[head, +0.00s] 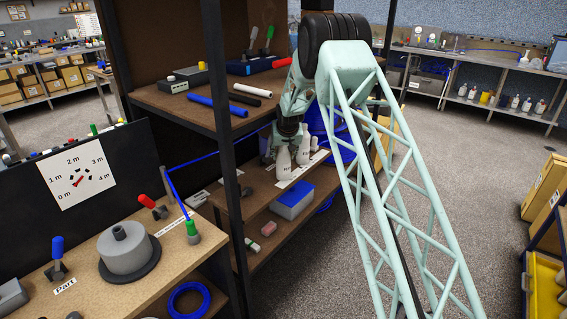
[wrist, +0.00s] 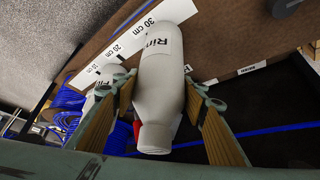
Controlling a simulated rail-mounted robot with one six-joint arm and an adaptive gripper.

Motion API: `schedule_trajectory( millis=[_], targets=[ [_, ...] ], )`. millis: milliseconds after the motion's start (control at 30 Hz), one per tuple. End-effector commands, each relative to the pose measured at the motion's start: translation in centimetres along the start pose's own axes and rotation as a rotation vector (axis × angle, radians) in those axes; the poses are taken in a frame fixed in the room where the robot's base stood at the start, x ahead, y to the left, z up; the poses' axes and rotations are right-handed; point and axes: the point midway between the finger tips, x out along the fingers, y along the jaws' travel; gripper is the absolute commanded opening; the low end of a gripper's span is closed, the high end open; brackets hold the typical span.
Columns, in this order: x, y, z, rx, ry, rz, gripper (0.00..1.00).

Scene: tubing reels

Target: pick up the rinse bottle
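The rinse bottle (wrist: 160,85) is white, with a label partly readable as "Rin". In the wrist view it stands between the two fingers of my gripper (wrist: 160,79), its narrower capped end toward the camera. A finger is on each side, close to the bottle, with narrow gaps seeming to show. The bottle appears to rest on the shelf (wrist: 215,45). A second white bottle (wrist: 103,78) with a partly hidden label is to its left, behind the left finger. In the head view my gripper (head: 288,134) is at the white bottles on the middle shelf; its fingertips are hard to make out.
A white strip with centimetre marks (wrist: 121,47) runs along the shelf edge. A dark rack post (head: 224,130) stands left of the gripper. Blue tubing (head: 336,130) is right of the bottles.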

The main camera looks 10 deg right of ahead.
Motion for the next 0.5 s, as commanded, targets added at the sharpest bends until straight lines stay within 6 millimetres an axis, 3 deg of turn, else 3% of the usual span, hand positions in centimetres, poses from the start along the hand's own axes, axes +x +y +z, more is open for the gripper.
schedule_trajectory(
  millis=[200,500],
  targets=[
    [-0.07,-0.02,-0.12,0.0,0.002,0.0,0.2],
    [-0.13,-0.01,-0.16,0.0,0.002,0.0,0.2]
  ],
)
